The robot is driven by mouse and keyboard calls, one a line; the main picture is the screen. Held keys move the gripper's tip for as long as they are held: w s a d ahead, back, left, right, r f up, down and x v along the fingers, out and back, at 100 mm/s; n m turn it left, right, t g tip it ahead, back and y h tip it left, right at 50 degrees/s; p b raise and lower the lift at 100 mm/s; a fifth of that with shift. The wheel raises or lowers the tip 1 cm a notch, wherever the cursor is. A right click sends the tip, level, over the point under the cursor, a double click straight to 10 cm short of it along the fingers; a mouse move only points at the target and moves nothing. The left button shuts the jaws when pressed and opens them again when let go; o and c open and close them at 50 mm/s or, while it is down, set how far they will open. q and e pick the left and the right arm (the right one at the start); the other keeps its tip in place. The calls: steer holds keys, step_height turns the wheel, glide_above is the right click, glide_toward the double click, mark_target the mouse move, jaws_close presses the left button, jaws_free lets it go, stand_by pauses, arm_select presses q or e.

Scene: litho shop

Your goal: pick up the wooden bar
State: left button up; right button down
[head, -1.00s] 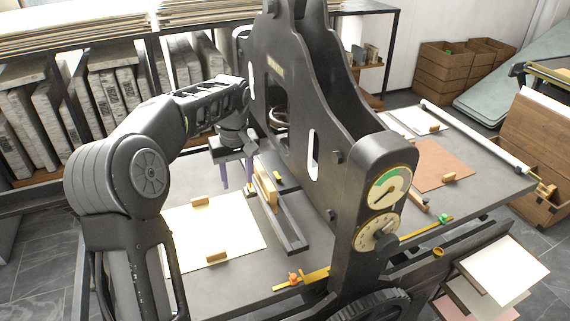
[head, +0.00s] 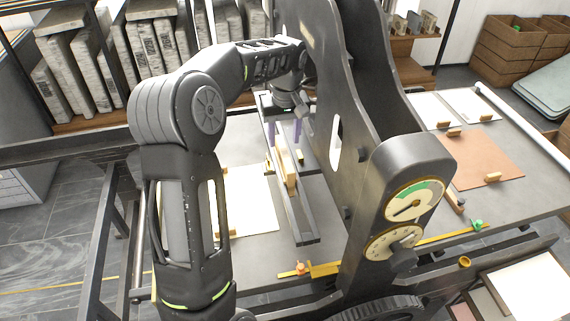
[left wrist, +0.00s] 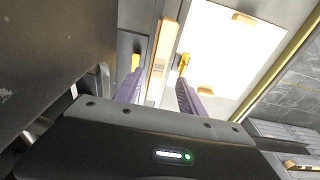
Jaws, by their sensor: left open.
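The wooden bar (head: 289,172) is a long, narrow, light-coloured piece lying along a dark rail on the press bed in the head view. My left gripper (head: 284,153) hangs beside the press's dark side frame, with its purple fingers pointing down over the bar. In the left wrist view the bar (left wrist: 162,52) lies lengthwise between the fingers of the left gripper (left wrist: 159,62), with a gap on each side. The gripper is open and holds nothing. Part of the bar's far end is hidden by the gripper in the head view. My right gripper is not seen.
The tall press frame (head: 352,110) with two dials stands close on the right of the left arm. A white sheet (head: 250,205) lies left of the bar, and a brown sheet (head: 470,158) lies on the right part of the bed. Stone slabs (head: 158,55) fill the rack behind.

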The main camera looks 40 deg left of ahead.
mark_target(285, 153)
arm_select(q)
steer(key=shift+f, duration=0.2)
steer(key=f, duration=0.2)
steer(key=f+p, duration=0.1)
steer(key=f, duration=0.2)
steer(key=shift+w+a, duration=0.1)
steer(key=shift+w, duration=0.1)
steer(key=shift+c, duration=0.4)
jaws_close()
stand_by(0.4)
